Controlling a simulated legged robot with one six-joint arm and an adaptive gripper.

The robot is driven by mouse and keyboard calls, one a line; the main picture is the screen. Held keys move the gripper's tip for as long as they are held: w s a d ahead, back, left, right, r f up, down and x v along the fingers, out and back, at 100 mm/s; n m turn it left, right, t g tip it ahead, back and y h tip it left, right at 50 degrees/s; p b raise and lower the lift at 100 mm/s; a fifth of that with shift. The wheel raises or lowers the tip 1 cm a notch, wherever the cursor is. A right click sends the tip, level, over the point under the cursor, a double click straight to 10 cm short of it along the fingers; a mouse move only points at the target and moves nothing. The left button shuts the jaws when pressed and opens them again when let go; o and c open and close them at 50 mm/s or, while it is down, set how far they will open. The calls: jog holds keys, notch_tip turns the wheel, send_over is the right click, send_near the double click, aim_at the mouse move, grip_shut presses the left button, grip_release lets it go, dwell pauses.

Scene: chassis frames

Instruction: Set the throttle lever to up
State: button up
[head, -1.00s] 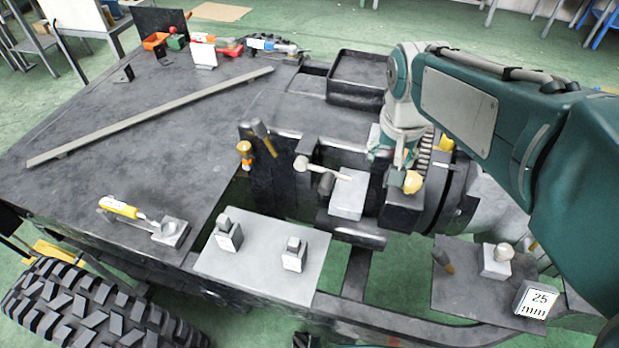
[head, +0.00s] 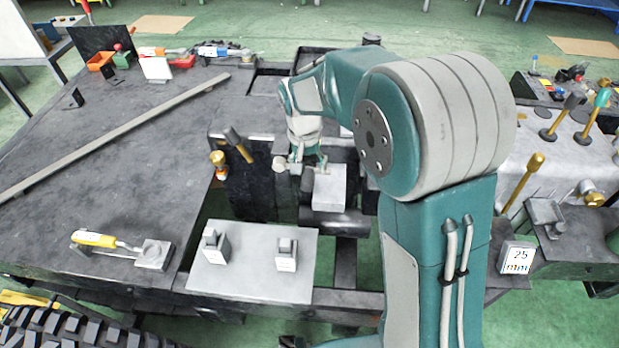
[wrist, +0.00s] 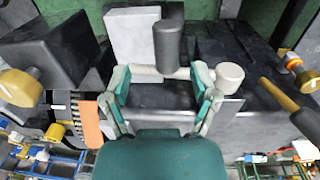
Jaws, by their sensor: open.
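A lever with a pale round knob (head: 279,163) and a short horizontal rod stands beside a grey block; no label shows whether it is the throttle lever. In the wrist view its knob (wrist: 229,77) lies just right of my right finger, and its rod runs sideways across the gap between my fingertips. A dark cylinder (wrist: 167,46) sits against the rod. My gripper (head: 308,166) is open at this lever, pointing down in the head view. In the wrist view my gripper (wrist: 163,78) has its fingers spread along the rod; contact is unclear.
The grey block (head: 330,188) is close by my gripper. A black-handled lever (head: 238,145) and an orange-yellow knob (head: 218,158) stand to its left. A light plate (head: 253,275) with two small blocks lies in front. A 25 mm block (head: 516,258) is at right.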

aim_at(306, 178)
jog(key=f, duration=0.2)
jog(key=a+f, duration=0.1)
jog(key=f, duration=0.1)
jog(key=shift+a, duration=0.1)
jog(key=shift+f, duration=0.35)
jog(key=shift+d, duration=0.5)
jog(key=shift+c, duration=0.9)
jog(key=c, duration=0.6)
jog(key=shift+a, duration=0.1)
grip_shut()
jog(key=shift+a, duration=0.1)
